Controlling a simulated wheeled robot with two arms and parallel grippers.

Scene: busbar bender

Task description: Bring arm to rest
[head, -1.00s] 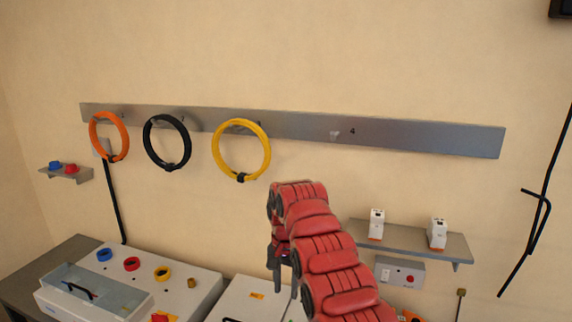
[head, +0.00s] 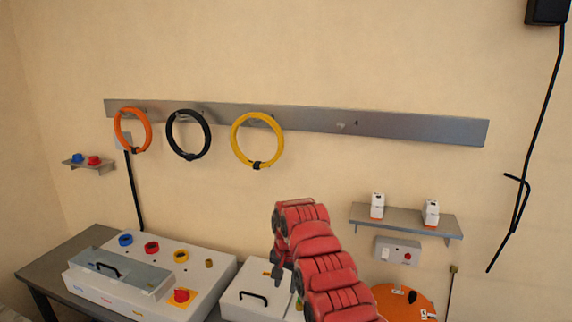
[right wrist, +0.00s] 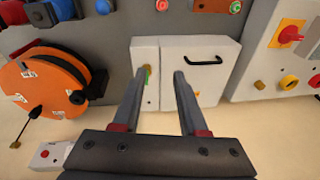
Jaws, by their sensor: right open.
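My right arm, red and segmented, rises from the lower middle of the head view. Its gripper (head: 284,272) hangs down in front of the bench, partly hidden by the arm. In the right wrist view my right gripper (right wrist: 158,72) is open and empty, its two dark fingers apart in front of a white box (right wrist: 215,55) with a black handle. The fingers look clear of the box, though the exact gap cannot be told. My left gripper is not in view.
A metal rail (head: 420,125) on the wall holds orange (head: 117,134), black (head: 207,138) and yellow (head: 281,140) rings. A white machine (head: 215,279) stands on the bench at left. An orange disc (head: 392,308) and a small shelf (head: 400,222) are at right.

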